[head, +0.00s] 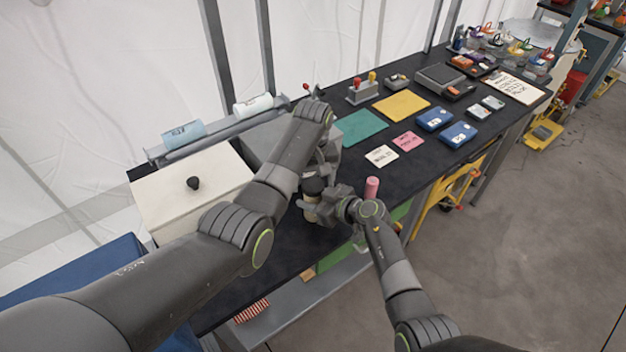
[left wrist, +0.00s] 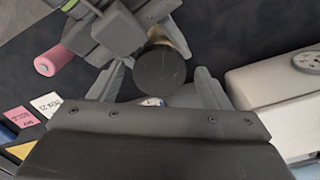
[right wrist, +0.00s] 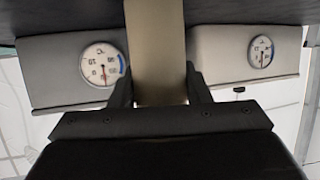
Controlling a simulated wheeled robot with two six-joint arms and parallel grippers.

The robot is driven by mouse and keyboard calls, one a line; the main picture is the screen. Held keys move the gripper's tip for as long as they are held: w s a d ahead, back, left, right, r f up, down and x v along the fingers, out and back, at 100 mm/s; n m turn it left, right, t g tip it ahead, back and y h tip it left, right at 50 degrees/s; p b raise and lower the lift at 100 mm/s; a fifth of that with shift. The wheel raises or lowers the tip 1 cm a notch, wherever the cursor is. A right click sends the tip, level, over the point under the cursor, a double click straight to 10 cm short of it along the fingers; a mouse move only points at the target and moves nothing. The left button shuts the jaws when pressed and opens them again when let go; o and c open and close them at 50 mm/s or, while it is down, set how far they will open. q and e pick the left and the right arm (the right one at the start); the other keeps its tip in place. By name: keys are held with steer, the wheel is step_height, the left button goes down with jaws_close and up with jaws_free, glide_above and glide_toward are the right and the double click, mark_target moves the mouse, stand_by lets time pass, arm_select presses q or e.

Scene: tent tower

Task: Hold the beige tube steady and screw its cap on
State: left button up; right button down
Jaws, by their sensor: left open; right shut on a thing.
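The beige tube (head: 311,213) stands upright near the front of the black bench, and it fills the middle of the right wrist view (right wrist: 155,45). Its dark round cap (head: 313,186) sits at the tube's top; in the left wrist view the cap (left wrist: 161,71) hides most of the tube. I cannot tell how tightly it is seated. My right gripper (head: 322,207) is shut on the tube from the side. My left gripper (left wrist: 158,85) is open above, its fingers on either side of the cap, with gaps showing.
A pink cylinder (head: 371,187) stands just right of my right gripper. Coloured mats, such as a green one (head: 360,127), and blue boxes (head: 457,134) lie farther along the bench.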

arm_select(q)
steer(key=shift+r, duration=2.25)
steer(key=shift+c, duration=0.4)
steer(key=n, duration=0.2)
steer(key=r+n, duration=0.1)
steer(key=n, duration=0.1)
steer(key=shift+r, duration=0.2)
step_height(320, 180, up, 2)
steer(key=n, duration=0.5)
steer(key=shift+n, duration=0.4)
steer(key=shift+f, duration=4)
